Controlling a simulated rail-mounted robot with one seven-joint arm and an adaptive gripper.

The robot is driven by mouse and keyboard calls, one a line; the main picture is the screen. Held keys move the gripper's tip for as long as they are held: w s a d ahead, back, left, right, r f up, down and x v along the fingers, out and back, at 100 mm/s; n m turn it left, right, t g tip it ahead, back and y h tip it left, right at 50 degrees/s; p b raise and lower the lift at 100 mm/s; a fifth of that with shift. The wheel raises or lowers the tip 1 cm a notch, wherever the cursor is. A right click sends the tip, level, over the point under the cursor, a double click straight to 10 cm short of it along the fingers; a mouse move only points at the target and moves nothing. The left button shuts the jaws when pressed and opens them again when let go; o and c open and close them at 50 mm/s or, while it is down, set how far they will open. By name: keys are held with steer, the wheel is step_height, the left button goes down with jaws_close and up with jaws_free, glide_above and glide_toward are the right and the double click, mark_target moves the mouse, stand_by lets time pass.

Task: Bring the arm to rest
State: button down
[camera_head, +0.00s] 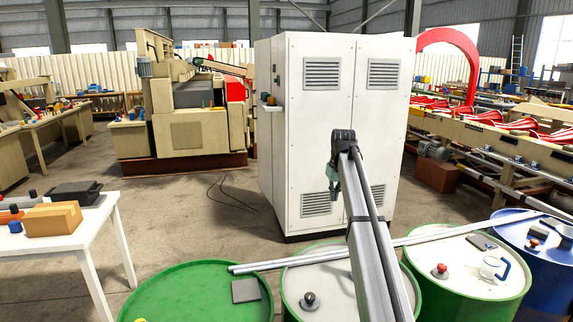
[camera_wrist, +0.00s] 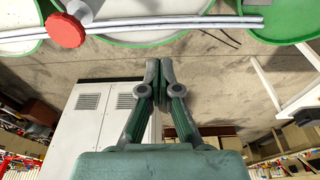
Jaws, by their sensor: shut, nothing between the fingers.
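My arm reaches up and forward in the head view, over the drums and in front of the white cabinet (camera_head: 340,110). My gripper (camera_wrist: 159,72) is shut and empty in the wrist view, its two fingers together. In the head view only a small greenish part of my gripper (camera_head: 333,180) shows beside the arm's far end. It hangs in the air, against the cabinet doors behind it. The wrist view is turned over, with the drums at the top and the cabinet (camera_wrist: 100,115) at the lower left.
Green drums (camera_head: 190,292) and a blue drum (camera_head: 536,262) stand close in front, with a long metal profile (camera_head: 430,238) across them. A white table (camera_head: 75,232) with a cardboard box (camera_head: 52,219) is at left. Open floor (camera_head: 205,210) lies between the table and cabinet.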

steer(key=s+f+m+g, duration=0.1)
steer(key=s+f, duration=0.8)
steer(key=f, duration=0.5)
steer(key=s+f, duration=1)
steer(key=f, duration=0.5)
steer(key=s+f+g+b, duration=0.2)
steer(key=s+f+b, duration=0.1)
steer(key=s+f, duration=1.1)
steer(key=s+f+m+g+b, duration=0.1)
steer(key=s+f+g+b, duration=0.2)
steer(key=s+f, duration=1.2)
steer(key=s+f+g+b, duration=0.3)
steer(key=s+f, duration=1.2)
steer(key=s, duration=1)
steer(key=shift+s+d+f+m+h+b, duration=0.25)
steer(key=shift+s+m+h+b, duration=0.05)
steer(key=shift+b, duration=0.2)
